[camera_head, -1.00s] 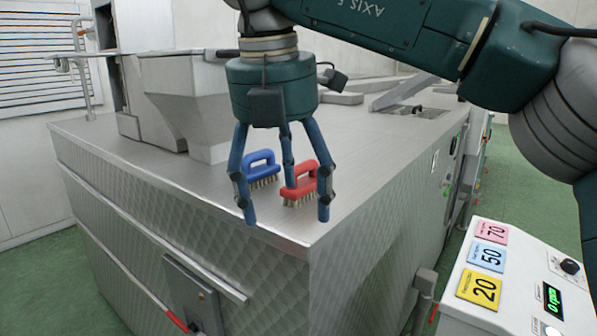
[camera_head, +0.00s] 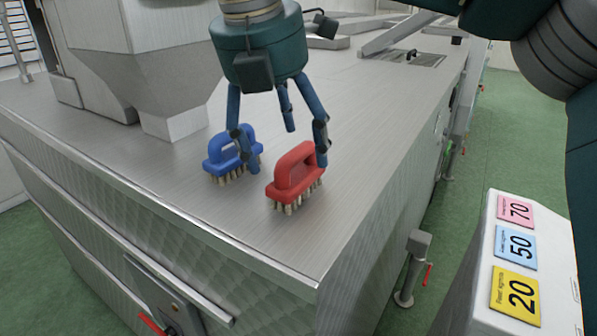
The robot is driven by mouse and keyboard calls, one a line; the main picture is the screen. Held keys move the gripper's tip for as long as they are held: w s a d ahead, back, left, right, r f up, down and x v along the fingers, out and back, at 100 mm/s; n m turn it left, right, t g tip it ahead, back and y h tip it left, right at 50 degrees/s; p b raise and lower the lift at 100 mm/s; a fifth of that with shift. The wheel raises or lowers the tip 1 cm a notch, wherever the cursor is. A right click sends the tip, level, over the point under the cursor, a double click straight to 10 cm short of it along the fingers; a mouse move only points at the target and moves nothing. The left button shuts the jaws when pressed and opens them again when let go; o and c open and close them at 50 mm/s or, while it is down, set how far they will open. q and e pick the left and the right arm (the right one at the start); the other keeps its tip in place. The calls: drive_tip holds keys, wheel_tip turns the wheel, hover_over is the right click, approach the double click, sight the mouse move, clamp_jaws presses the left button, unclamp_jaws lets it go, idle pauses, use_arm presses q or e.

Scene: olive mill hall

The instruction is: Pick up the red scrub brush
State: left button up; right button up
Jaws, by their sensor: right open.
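The red scrub brush (camera_head: 295,173) stands bristles down on the steel machine top (camera_head: 190,205), near its front corner, with its handle loop upward. The blue scrub brush (camera_head: 222,158) stands just to its left and a little farther back. My right gripper (camera_head: 283,145) has its blue fingers spread and empty. It hangs over the area of the two brushes: one finger is in front of the blue brush's handle, another is at the right end of the red brush. I cannot tell whether they touch. My left gripper is out of view.
A steel hopper (camera_head: 140,50) stands at the back left of the machine top. A white box (camera_head: 490,290) with pink, blue and yellow number cards is at the lower right. A red-handled valve (camera_head: 415,262) sits beside the machine. The steel in front of the brushes is clear.

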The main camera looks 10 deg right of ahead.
sight(292, 172)
drive_tip(key=shift+w+f, duration=0.3)
drive_tip(key=shift+f, duration=0.1)
drive_tip(key=shift+w+d+f+p, duration=0.1)
drive_tip(key=shift+w+f+p, duration=0.25)
drive_tip(key=shift+f+p, duration=0.2)
drive_tip(key=shift+w+d+f+p, duration=0.1)
drive_tip(key=shift+w+f+p, duration=0.25)
drive_tip(key=shift+f+p, duration=0.2)
drive_tip(key=shift+p+x, duration=0.35)
drive_tip(key=shift+x, duration=0.75)
drive_tip(key=shift+s+f, duration=0.15)
drive_tip(key=shift+f, duration=0.15)
drive_tip(key=shift+d+f, duration=0.1)
drive_tip(key=shift+c, duration=0.7)
drive_tip(key=c, duration=1.3)
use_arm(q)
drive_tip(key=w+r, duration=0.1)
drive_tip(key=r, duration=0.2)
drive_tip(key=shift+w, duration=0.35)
